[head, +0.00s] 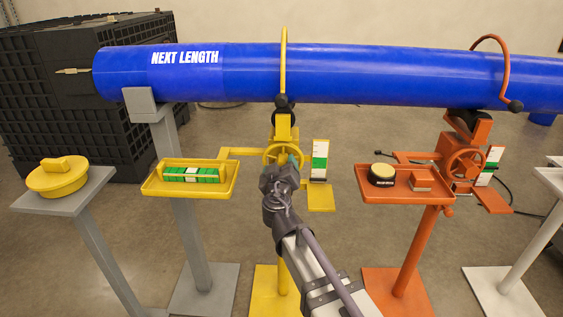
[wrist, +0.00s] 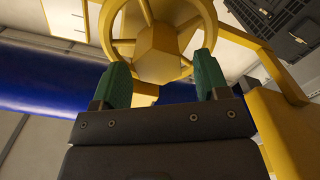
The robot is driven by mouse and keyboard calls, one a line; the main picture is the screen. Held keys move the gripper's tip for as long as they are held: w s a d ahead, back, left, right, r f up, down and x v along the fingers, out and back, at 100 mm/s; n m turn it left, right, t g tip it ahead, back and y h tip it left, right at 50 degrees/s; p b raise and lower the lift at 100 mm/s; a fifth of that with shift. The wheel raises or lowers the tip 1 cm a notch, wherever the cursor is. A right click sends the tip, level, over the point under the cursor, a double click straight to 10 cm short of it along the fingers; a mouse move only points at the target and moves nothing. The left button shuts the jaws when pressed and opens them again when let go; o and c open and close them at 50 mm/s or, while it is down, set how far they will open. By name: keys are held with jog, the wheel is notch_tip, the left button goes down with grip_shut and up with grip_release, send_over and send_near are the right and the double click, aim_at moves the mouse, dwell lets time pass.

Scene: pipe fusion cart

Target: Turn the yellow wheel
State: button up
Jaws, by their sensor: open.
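The yellow wheel (head: 283,156) is on the yellow stand under the blue pipe, partly hidden by my arm in the head view. In the wrist view the yellow wheel (wrist: 158,38) shows at the top, with spokes and a blocky hub in the middle. My gripper (wrist: 160,78) has two green fingers that stand apart, one on each side below the hub. The fingertips overlap the lower part of the wheel in the picture; I cannot tell whether they touch it. In the head view my gripper (head: 291,163) is right at the wheel.
A blue pipe (head: 380,75) runs across above the stands. A yellow tray (head: 230,187) is left of the wheel, and a green and white gauge (head: 320,160) is right of it. An orange stand with its own wheel (head: 465,162) and tray (head: 405,195) is farther right.

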aim_at(281, 161)
jog(key=w, duration=0.3)
jog(key=shift+w, duration=0.15)
grip_shut()
dwell(0.4)
jog(key=shift+a, duration=0.1)
